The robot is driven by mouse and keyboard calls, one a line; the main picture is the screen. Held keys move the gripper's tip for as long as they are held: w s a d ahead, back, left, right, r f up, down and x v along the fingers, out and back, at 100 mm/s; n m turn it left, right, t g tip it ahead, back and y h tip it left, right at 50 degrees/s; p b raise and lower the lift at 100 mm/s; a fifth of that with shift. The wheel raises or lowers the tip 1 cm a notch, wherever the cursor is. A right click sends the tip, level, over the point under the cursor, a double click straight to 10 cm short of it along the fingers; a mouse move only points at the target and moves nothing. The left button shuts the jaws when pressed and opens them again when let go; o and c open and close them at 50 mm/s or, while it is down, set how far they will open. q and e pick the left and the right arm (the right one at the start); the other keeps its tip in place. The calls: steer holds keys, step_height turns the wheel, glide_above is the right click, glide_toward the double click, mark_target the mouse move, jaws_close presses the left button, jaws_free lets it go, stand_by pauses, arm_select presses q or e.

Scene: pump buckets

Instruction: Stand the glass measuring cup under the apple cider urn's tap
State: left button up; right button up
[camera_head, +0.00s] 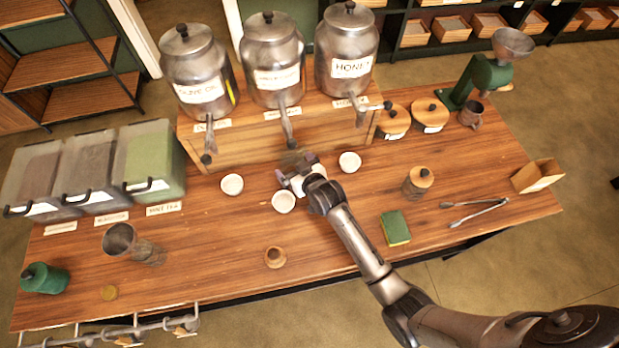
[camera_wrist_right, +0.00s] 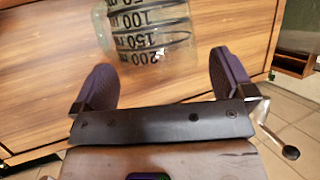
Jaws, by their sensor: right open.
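The glass measuring cup (camera_wrist_right: 148,28) shows in the wrist view with black millilitre marks, ahead of the open fingers; its top end is cut off. In the head view a faint clear shape that looks like the cup (camera_head: 293,158) is just beyond my right gripper (camera_head: 297,178), below the middle urn's tap (camera_head: 288,128). The middle urn (camera_head: 273,60) stands on the wooden stand; its label is hard to read. My right gripper, also in the wrist view (camera_wrist_right: 162,65), is open, with nothing clasped between its fingers. My left gripper is not in view.
The olive oil urn (camera_head: 200,75) and honey urn (camera_head: 347,50) flank the middle urn. The wooden stand (camera_head: 235,140) rises behind. The front middle table is mostly clear.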

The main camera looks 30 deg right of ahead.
steer(key=a+v, duration=0.1)
steer(key=v, duration=0.9)
steer(key=shift+s+d+p, duration=0.3)
steer(key=shift+d+p, duration=0.1)
steer(key=shift+d, duration=0.05)
steer(key=s+f+g, duration=0.1)
steer(key=s, duration=0.2)
steer(key=s+f+g, duration=0.1)
steer(key=s, duration=0.3)
steer(key=s+f+g, duration=0.1)
steer(key=s+g, duration=0.1)
steer(key=s, duration=0.1)
steer(key=shift+s+d, duration=0.35)
steer(key=s+d+g+h, duration=0.1)
steer(key=s+g, duration=0.4)
steer(key=s, duration=1.1)
steer(key=shift+d+n+g, duration=0.15)
steer(key=shift+n+g, duration=0.25)
